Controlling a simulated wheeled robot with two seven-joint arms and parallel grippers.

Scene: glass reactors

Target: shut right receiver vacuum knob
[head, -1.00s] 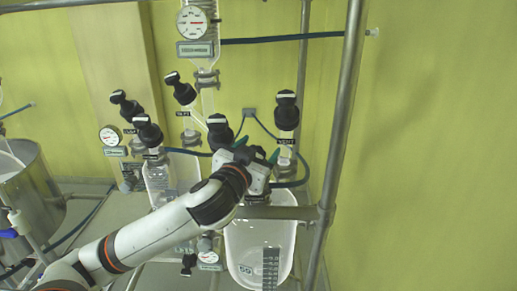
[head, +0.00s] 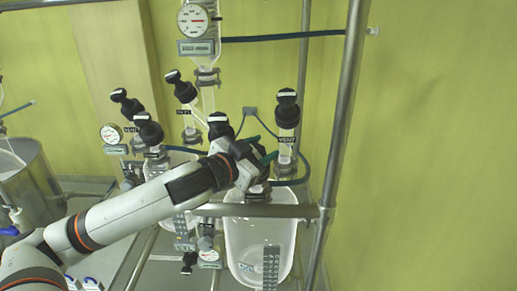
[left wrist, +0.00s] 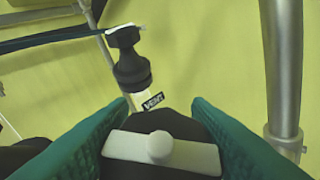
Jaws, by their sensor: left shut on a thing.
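My left gripper (head: 258,148) stands above the right glass receiver (head: 260,235) in the head view. In the left wrist view its green fingers (left wrist: 160,140) are shut on a black knob (left wrist: 160,122) with a white bar and a round white centre. The bar lies nearly level across the picture, from finger to finger. In the head view the gripper mostly hides this knob, and its label cannot be read. A black knob marked VENT (head: 287,108) stands just right of the gripper; it also shows beyond the fingers in the left wrist view (left wrist: 130,62). My right gripper is not in view.
Another black knob (head: 219,126) stands close left of the gripper, with several more farther left. A steel post (head: 340,130) rises at the right, and a horizontal bar (head: 290,212) crosses the receiver. A gauge (head: 193,20) hangs above. The wall side at right is clear.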

